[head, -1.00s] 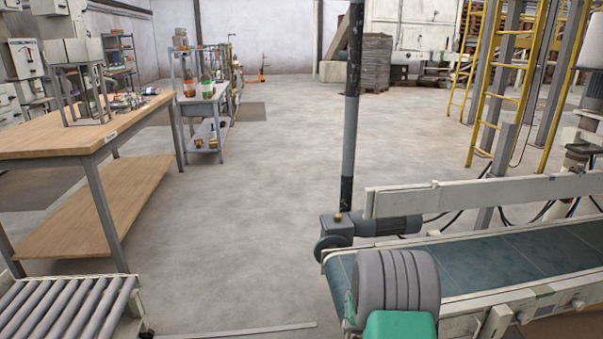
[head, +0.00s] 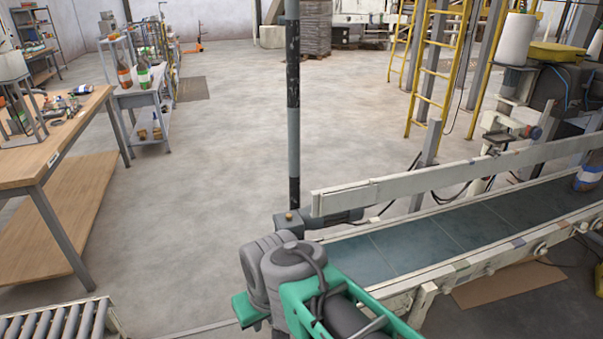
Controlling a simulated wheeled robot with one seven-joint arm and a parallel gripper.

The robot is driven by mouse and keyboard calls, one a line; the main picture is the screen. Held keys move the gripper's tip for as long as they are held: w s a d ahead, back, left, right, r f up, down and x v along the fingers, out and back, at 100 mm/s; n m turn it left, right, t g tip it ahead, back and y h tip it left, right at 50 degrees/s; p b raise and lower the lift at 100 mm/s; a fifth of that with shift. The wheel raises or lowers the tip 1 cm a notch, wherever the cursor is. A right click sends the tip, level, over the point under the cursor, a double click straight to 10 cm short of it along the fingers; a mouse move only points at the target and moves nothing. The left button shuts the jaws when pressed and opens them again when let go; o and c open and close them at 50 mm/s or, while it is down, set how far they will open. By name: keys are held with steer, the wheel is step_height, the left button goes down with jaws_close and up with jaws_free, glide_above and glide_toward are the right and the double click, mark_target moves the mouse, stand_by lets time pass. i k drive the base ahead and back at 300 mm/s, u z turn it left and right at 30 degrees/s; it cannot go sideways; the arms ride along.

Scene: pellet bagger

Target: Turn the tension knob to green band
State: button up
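A small round part with red and blue on it (head: 533,132) sits on a pale machine head (head: 505,124) beyond the conveyor, at the right of the head view. It may be the tension knob, but it is too small to be sure. I cannot make out a green band or a pointer on it. My gripper is not visible.
A conveyor with a blue-green belt (head: 420,238) and pale side rail (head: 440,180) lies between me and the machine. A brown jar-like item (head: 588,177) is at its far right. A grey post (head: 293,110) stands behind. A wooden workbench (head: 55,140) is left; open floor lies between.

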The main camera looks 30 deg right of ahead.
mark_target(489, 271)
steer(key=z, duration=3.7)
steer(key=i, duration=3.6)
steer(key=u, duration=5.25)
